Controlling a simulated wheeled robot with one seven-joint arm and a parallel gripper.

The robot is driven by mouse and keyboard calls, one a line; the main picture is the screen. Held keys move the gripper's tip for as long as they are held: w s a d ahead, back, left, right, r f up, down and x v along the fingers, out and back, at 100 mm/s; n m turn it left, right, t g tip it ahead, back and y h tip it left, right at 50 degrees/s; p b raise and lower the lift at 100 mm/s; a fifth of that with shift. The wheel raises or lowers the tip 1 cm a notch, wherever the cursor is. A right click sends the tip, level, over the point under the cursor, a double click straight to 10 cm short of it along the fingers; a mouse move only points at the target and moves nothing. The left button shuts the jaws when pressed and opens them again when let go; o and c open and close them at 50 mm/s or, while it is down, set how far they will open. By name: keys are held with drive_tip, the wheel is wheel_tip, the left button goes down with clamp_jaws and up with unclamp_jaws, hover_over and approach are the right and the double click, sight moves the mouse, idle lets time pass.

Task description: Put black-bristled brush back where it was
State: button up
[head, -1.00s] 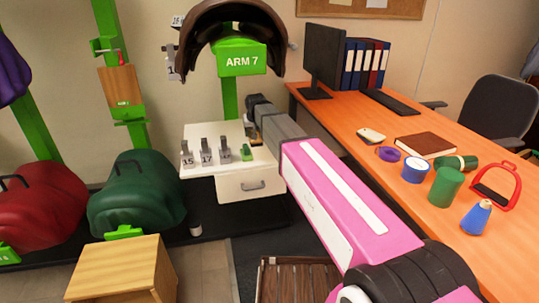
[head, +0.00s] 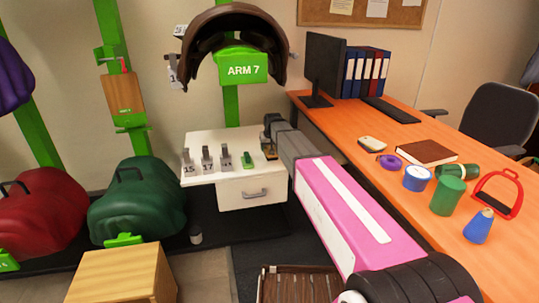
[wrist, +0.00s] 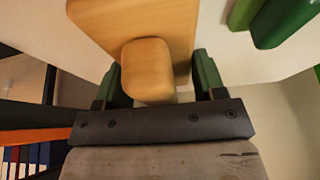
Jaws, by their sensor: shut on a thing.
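My gripper (wrist: 163,82) is shut on a wooden brush (wrist: 150,75). The brush's rounded wooden knob sits between the green-padded fingers, and its wider wooden body extends beyond them. Its bristles are hidden, so their colour cannot be told. In the head view my gripper (head: 270,138) is at the right end of the white cabinet top (head: 212,142), with a small brown part of the brush (head: 269,153) below it. I cannot tell whether the brush touches the top.
A green object (head: 248,160) lies just left of the brush; it also shows in the wrist view (wrist: 275,18). Several numbered grey holders (head: 207,158) stand farther left. A brown saddle (head: 232,25) hangs above on the ARM 7 rack. The orange desk (head: 375,165) is at right.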

drive_tip(key=shift+d+f, duration=0.1)
drive_tip(key=shift+f, duration=1.95)
drive_tip(key=shift+f, duration=0.15)
drive_tip(key=o, duration=1.1)
drive_tip(key=v, duration=1.2)
drive_tip(key=s+d+f+m+g, duration=0.1)
drive_tip(key=s+d+f, duration=0.5)
drive_tip(key=s, duration=0.4)
drive_tip(key=s+d+f+m+g, duration=0.1)
drive_tip(key=s+d+f+g, duration=0.1)
drive_tip(key=s+d+f, duration=0.4)
drive_tip(key=s+d+f+m+g+h, duration=0.1)
drive_tip(key=s+d+f, duration=0.5)
drive_tip(key=s+d, duration=0.4)
drive_tip(key=shift+s+d, duration=0.1)
drive_tip(key=shift+s, duration=0.95)
drive_tip(key=shift+s+d, duration=0.15)
drive_tip(key=shift+s, duration=0.85)
